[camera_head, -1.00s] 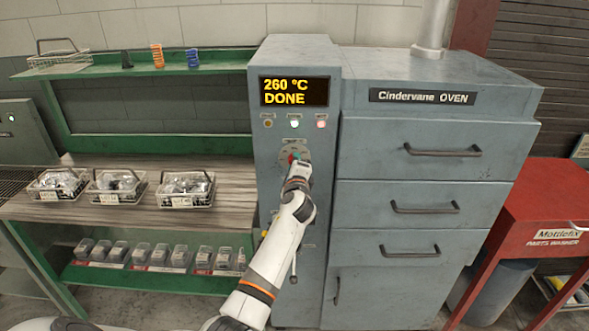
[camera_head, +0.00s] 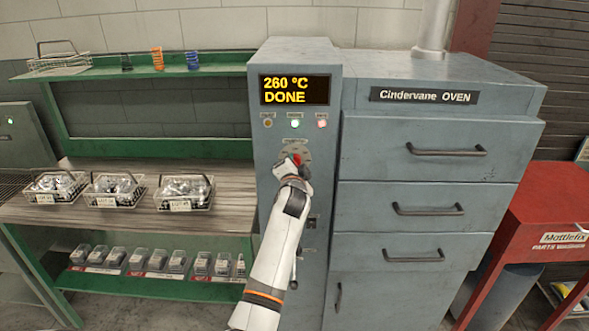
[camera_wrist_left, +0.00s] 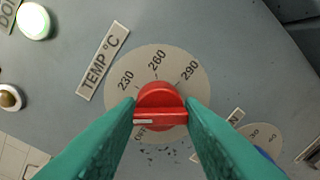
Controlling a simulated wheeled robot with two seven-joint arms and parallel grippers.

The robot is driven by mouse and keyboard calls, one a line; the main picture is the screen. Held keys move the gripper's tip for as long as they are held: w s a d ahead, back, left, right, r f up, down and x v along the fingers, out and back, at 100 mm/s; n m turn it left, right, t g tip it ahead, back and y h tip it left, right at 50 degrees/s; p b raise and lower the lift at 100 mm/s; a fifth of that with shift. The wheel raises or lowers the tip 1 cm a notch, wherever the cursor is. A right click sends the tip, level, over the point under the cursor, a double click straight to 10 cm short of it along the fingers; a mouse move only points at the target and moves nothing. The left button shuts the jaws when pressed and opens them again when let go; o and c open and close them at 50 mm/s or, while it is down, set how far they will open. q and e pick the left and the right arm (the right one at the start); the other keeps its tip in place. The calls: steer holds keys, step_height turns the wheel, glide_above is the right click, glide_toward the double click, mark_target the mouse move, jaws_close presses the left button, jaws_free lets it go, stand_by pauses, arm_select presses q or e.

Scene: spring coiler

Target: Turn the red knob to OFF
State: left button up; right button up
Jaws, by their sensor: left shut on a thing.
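The red knob (camera_wrist_left: 160,108) sits on a round grey dial marked 230, 260, 290 and OFF (camera_wrist_left: 140,134). In the wrist view its raised bar lies level, with a white pointer mark on the left end, between 230 and OFF and close above the partly hidden OFF print. The dial is beside a TEMP °C label (camera_wrist_left: 103,61). My left gripper (camera_wrist_left: 160,117) is shut on the knob's bar, one teal finger at each end. In the head view the red knob (camera_head: 297,159) shows just above my left gripper (camera_head: 291,167). My right gripper is out of view.
The oven display (camera_head: 294,91) reads 260 °C DONE; a green lamp (camera_head: 295,124) and a red lamp (camera_head: 322,124) are lit below it. A blue knob (camera_wrist_left: 263,155) is close by at lower right in the wrist view. Wire baskets (camera_head: 184,193) stand on the bench at left.

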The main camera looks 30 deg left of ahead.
arm_select(q)
steer(key=shift+f+n+t+h+b, duration=0.1)
steer(key=shift+n+t+h+b, duration=0.25)
steer(key=shift+n, duration=2.65)
steer(key=shift+n+t+h+b, duration=0.25)
steer(key=shift+n+b, duration=0.2)
steer(key=shift+n, duration=2.55)
steer(key=o, duration=0.9)
steer(key=shift+o, duration=0.2)
